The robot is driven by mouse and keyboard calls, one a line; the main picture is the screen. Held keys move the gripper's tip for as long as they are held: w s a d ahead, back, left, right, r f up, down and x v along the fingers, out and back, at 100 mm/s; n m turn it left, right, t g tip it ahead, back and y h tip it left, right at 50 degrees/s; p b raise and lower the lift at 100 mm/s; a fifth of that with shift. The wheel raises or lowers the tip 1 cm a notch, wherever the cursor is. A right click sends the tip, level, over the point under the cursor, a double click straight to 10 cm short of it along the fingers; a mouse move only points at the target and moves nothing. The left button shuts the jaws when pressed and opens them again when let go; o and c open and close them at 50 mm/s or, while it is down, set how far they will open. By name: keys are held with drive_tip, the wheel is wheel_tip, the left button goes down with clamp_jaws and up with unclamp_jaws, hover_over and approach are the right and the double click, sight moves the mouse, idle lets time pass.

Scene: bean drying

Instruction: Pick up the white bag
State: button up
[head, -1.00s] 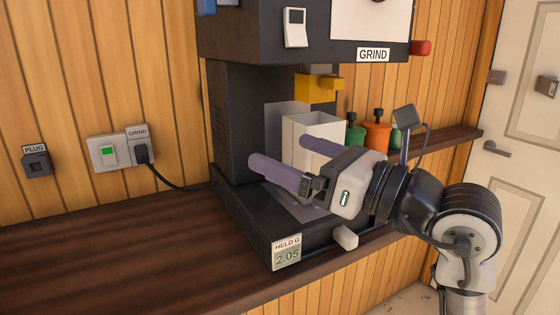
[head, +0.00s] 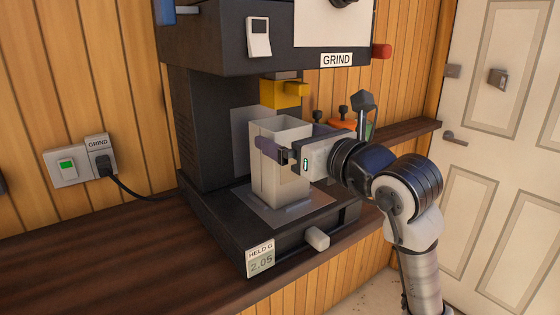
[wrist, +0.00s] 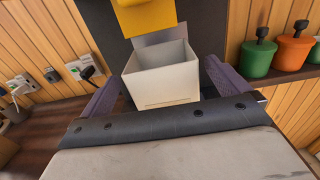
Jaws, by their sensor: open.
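The white bag (head: 285,186) is an open-topped, boxy bag. It stands upright on the base plate of the dark grinder (head: 205,130), below the yellow spout (head: 285,92). My gripper (head: 283,146) is at the upper part of the bag, with one purple finger across its front left and the other partly hidden behind it. In the wrist view the bag (wrist: 163,78) sits between the two spread purple fingers, its open top showing and looking empty. The gripper is open; a gap shows on the left, and contact on the right cannot be told.
The grinder's overhanging head, labelled GRIND (head: 336,59), is above my gripper. Green and orange canisters (wrist: 292,52) stand to the right. The wooden counter (head: 110,250) is clear at left.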

sight(268, 121)
drive_tip(key=p+x, duration=0.2)
drive_tip(key=x, duration=0.3)
drive_tip(key=shift+f, duration=0.15)
drive_tip(key=c, duration=1.3)
drive_tip(key=shift+c, duration=0.2)
drive_tip(key=shift+r+b, duration=0.35)
drive_tip(key=shift+r, duration=0.25)
drive_tip(key=b+v, duration=0.4)
drive_tip(key=v, duration=1.4)
drive_tip(key=shift+r+b, duration=0.15)
drive_tip(key=shift+b, duration=0.25)
drive_tip(key=shift+d, duration=0.1)
